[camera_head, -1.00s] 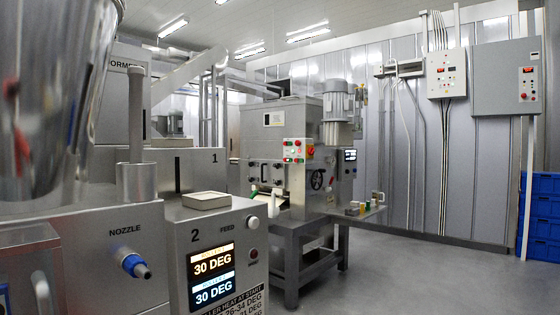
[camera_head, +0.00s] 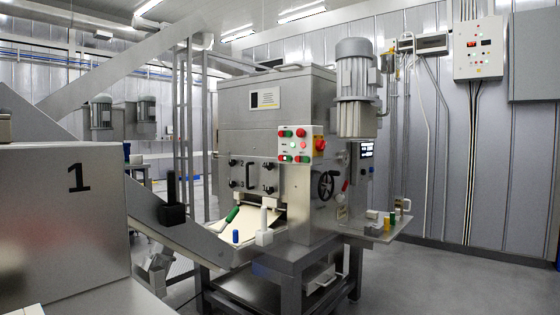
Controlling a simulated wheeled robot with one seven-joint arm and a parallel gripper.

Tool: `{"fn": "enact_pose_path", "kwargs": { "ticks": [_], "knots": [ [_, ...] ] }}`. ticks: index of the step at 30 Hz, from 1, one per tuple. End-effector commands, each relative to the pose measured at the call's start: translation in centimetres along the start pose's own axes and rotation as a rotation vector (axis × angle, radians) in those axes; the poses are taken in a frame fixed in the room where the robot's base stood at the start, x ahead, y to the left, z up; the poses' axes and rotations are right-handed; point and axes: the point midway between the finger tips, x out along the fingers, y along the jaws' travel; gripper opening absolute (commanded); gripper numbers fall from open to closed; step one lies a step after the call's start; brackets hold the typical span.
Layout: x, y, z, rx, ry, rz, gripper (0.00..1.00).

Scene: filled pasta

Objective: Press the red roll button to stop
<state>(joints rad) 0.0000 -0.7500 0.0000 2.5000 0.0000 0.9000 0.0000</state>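A white control panel (camera_head: 294,145) with rows of small red and green buttons is on the upper front of the large steel machine (camera_head: 262,130). A red button (camera_head: 300,132) shows in its top row, and more red and green buttons are below it. Their labels are too small to read, so I cannot tell which is the roll button. A larger red knob (camera_head: 320,144) sits on the machine's side just right of the panel. My gripper is not in view.
A grey steel box marked 1 (camera_head: 62,215) fills the near left. A sloping chute (camera_head: 175,225) lies between it and the machine. A side shelf (camera_head: 375,228) with small coloured handles juts out at right. The floor at right (camera_head: 445,275) is clear.

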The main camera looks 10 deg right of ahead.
Motion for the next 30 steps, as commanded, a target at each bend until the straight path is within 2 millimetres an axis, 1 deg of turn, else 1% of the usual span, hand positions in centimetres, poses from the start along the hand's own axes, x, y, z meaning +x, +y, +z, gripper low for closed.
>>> {"fn": "enact_pose_path", "kwargs": {
  "ticks": [7,15,30],
  "knots": [
    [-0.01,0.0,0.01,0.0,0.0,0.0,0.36],
    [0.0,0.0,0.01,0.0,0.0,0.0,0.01],
    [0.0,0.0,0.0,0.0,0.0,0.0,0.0]
  ]
}}
